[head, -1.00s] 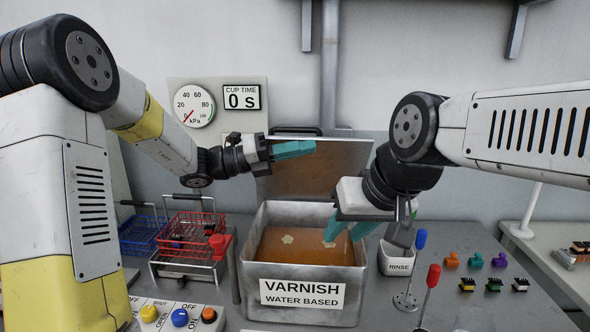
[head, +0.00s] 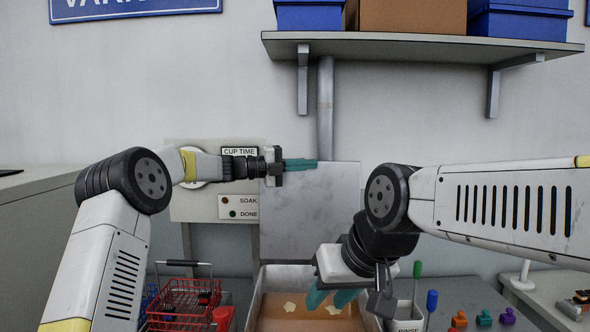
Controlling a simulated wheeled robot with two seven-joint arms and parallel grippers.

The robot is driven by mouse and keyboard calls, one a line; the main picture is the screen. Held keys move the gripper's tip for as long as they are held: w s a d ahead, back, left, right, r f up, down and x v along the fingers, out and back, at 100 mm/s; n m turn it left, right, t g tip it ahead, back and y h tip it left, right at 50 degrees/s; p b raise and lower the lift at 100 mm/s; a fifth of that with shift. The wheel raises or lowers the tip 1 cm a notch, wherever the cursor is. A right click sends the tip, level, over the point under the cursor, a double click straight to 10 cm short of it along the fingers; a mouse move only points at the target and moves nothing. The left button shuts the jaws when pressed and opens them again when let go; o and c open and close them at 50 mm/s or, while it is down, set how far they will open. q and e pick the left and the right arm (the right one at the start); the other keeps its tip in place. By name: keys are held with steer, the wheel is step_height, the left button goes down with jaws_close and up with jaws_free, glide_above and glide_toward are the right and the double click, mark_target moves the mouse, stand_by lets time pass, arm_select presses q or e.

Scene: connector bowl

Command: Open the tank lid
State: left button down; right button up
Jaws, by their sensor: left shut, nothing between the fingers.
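The tank (head: 262,301) stands at the bottom centre of the head view, with amber liquid and pale pieces inside it. Its grey lid (head: 335,212) stands upright at the tank's back edge, so the tank is open. My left gripper (head: 316,164) is shut and empty, pointing right across the upper left of the lid; I cannot tell if it touches. My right gripper (head: 330,298) hangs over the right part of the tank, with its teal fingers pointing down. Its fingers appear apart, with nothing seen between them.
A red wire basket (head: 180,300) stands left of the tank. The rinse cup (head: 407,318) is at its right, near green and blue upright handles. Small coloured connectors (head: 484,318) lie farther right. A wall shelf (head: 420,46) with boxes is above.

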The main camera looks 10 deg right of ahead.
arm_select(q)
steer(key=shift+w+d, duration=0.1)
steer(key=shift+w, duration=0.5)
steer(key=a, duration=0.7)
steer(key=s+a+f+n+t+y, duration=0.1)
steer(key=s+a+f+n+y, duration=0.4)
steer(key=s+a+n, duration=0.3)
steer(key=s+a+f+n+t+y, duration=0.2)
steer(key=s+a+f+n+y, duration=0.3)
steer(key=s+a+n, duration=0.4)
steer(key=s+a+f+n+t+y, duration=0.2)
steer(key=s+a+f+n+y, duration=0.4)
steer(key=s+n, duration=1.2)
steer(key=s+a, duration=0.3)
steer(key=s, duration=0.1)
steer(key=shift+s+a+n, duration=0.2)
steer(key=shift+a+n, duration=0.05)
steer(key=shift+n, duration=0.15)
